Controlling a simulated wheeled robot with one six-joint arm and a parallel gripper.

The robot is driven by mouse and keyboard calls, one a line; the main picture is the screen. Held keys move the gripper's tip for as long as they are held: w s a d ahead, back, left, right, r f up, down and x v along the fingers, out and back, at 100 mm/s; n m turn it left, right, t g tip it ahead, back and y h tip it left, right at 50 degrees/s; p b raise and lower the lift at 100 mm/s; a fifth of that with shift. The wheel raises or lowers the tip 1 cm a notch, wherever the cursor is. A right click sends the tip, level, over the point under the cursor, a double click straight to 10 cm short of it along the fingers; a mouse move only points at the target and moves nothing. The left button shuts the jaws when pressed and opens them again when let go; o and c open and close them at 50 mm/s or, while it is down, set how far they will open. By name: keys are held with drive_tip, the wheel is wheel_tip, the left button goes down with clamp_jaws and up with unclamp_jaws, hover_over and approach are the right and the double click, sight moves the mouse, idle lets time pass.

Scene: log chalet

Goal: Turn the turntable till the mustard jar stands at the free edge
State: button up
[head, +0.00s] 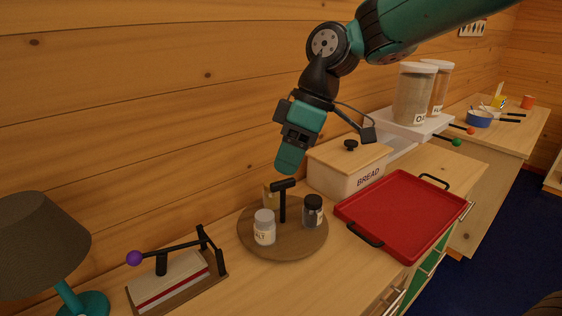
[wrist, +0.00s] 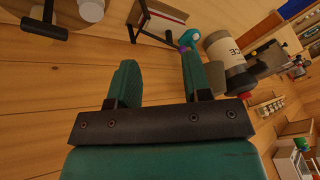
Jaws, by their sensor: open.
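The round wooden turntable (head: 283,248) lies on the counter against the log wall. A black T-shaped handle (head: 283,205) stands up at its middle. A white-lidded jar labelled like salt (head: 264,228) stands at the front left, and a dark-lidded jar (head: 312,212) at the right. A yellowish jar (head: 270,194), probably the mustard, stands at the back near the wall, partly hidden by the handle and salt jar. My gripper (head: 290,162) is above the turntable's back, apart from the handle. In the wrist view my gripper (wrist: 158,64) is open and empty; the handle (wrist: 45,24) is top left.
A bread box (head: 340,178) stands behind right of the turntable, close to it. A red tray (head: 400,213) is at the right. A lever device with a purple knob (head: 134,258) and a lamp (head: 40,240) stand at the left. Bare counter lies in front of the turntable.

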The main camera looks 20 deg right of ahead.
drive_tip(key=w+d+r+n+p, duration=0.2)
drive_tip(key=w+d+n+p, duration=0.15)
drive_tip(key=w, duration=0.65)
drive_tip(key=n+p, duration=0.4)
approach(283, 181)
drive_tip(key=p+x, duration=0.3)
drive_tip(key=x, duration=0.6)
drive_tip(key=shift+f, duration=0.2)
clamp_jaws()
